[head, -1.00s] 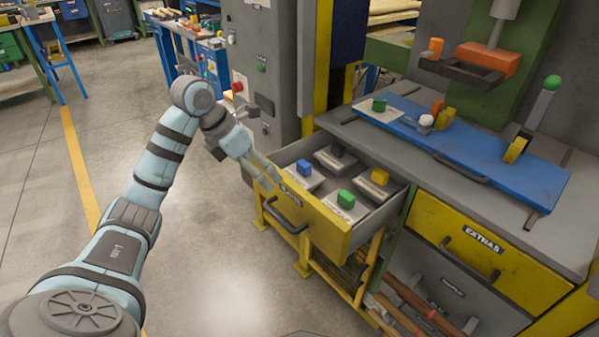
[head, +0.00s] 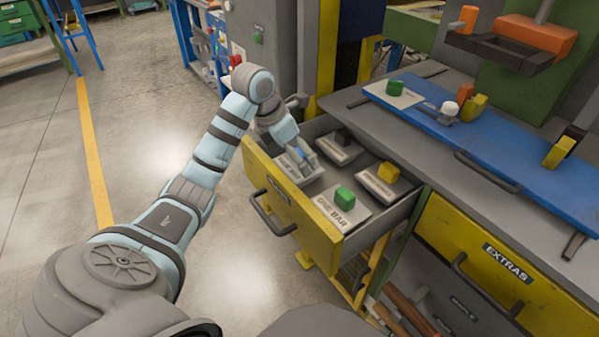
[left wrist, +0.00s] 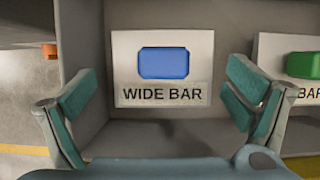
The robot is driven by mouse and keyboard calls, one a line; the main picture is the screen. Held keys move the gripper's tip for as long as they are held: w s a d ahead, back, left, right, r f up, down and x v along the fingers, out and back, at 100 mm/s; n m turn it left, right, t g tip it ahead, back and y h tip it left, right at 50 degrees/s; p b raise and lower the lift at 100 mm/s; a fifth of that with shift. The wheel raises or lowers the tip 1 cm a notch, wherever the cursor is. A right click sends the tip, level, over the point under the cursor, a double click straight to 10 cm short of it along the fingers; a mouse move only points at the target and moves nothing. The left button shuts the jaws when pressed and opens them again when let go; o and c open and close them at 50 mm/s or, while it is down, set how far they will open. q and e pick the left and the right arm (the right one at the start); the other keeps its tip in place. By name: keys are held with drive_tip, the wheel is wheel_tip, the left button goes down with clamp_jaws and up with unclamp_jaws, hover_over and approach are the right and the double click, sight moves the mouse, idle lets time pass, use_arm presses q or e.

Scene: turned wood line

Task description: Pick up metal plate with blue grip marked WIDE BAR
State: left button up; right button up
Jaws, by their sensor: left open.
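The metal plate with a blue grip marked WIDE BAR (left wrist: 120,60) lies flat in the open drawer, seen in the left wrist view. Its blue grip (left wrist: 163,63) is centred between my open fingers, with the label on the near side. My right gripper is not in view.
The drawer (head: 290,208) also holds plates with green (head: 345,198), yellow (head: 389,172) and black (head: 343,137) grips. A cabinet stands beyond it. The blue board (head: 470,140) on the bench holds small parts. The EXTRAS drawer (head: 500,265) is shut.

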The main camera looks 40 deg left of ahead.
use_arm(q)
drive_tip(key=b+x, duration=0.1)
drive_tip(key=x, duration=0.4)
drive_tip(key=shift+w+d+b, duration=0.2)
drive_tip(key=shift+d+b, duration=0.05)
drive_tip(key=shift+b, duration=0.1)
drive_tip(key=shift+r, duration=0.1)
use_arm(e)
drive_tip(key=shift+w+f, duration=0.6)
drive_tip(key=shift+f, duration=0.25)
use_arm(q)
drive_tip(key=shift+c, duration=0.6)
drive_tip(key=shift+r, duration=0.1)
drive_tip(key=c, duration=1.4)
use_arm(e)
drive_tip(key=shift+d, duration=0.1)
use_arm(q)
drive_tip(key=shift+o, duration=0.2)
